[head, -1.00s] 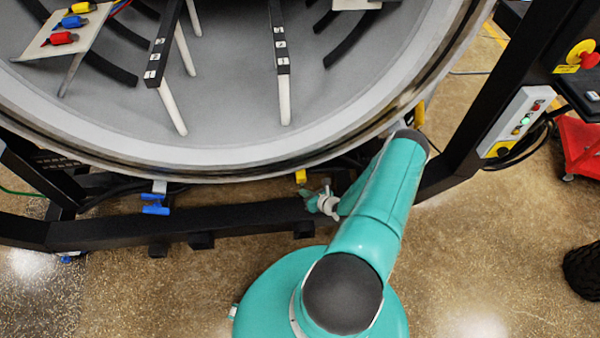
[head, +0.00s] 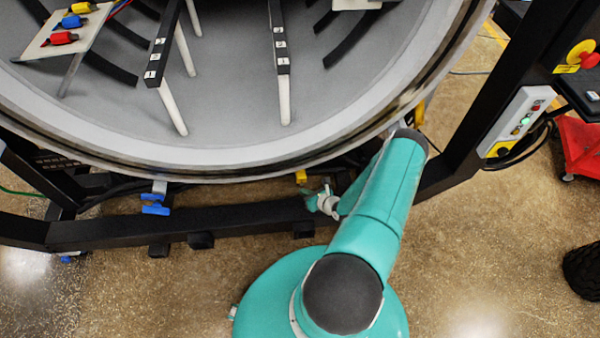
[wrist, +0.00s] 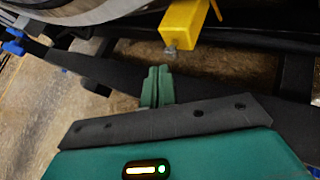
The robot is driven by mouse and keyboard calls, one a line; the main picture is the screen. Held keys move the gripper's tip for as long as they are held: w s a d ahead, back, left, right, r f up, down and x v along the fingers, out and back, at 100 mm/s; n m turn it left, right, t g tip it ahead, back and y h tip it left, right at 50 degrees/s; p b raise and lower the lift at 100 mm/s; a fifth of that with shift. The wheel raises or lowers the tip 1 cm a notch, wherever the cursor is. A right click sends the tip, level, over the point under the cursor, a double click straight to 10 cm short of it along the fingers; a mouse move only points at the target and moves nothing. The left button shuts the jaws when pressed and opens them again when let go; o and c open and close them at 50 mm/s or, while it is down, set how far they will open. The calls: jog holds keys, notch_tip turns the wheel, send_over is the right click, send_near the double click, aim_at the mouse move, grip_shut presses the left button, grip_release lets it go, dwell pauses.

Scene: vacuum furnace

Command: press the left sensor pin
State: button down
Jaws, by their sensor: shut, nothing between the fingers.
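A yellow sensor block (wrist: 186,22) hangs under the furnace rim at the top of the wrist view. A small metallic pin (wrist: 170,51) sticks out of its lower end. In the head view, the block (head: 300,176) is small, below the rim's lower edge, and its pin cannot be made out. My gripper (wrist: 158,70) is shut and empty, its green fingertips close below the pin in the picture, with a small gap showing. In the head view, the end of my arm (head: 318,202) is beside the black frame bar, just below the block, partly hidden by my own arm.
The black frame bar (head: 180,228) runs below the furnace rim (head: 200,172). A second yellow block (head: 419,112) is at the right under the rim. A blue-handled fitting (head: 155,210) is at the left. Dark cables run behind the bar. Open floor lies in front.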

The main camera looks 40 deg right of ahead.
jog(key=shift+w+d, duration=0.15)
jog(key=shift+w, duration=0.1)
jog(key=shift+w+d+r, duration=0.1)
jog(key=shift+w+d, duration=0.45)
jog(key=shift+w, duration=0.25)
dwell(1.2)
jog(key=shift+s+a, duration=0.7)
jog(key=shift+s, duration=0.35)
jog(key=shift+s, duration=0.1)
jog(key=s+a, duration=0.1)
jog(key=s, duration=0.1)
jog(key=s+a, duration=0.2)
jog(key=s, duration=0.1)
jog(key=shift+a, duration=0.2)
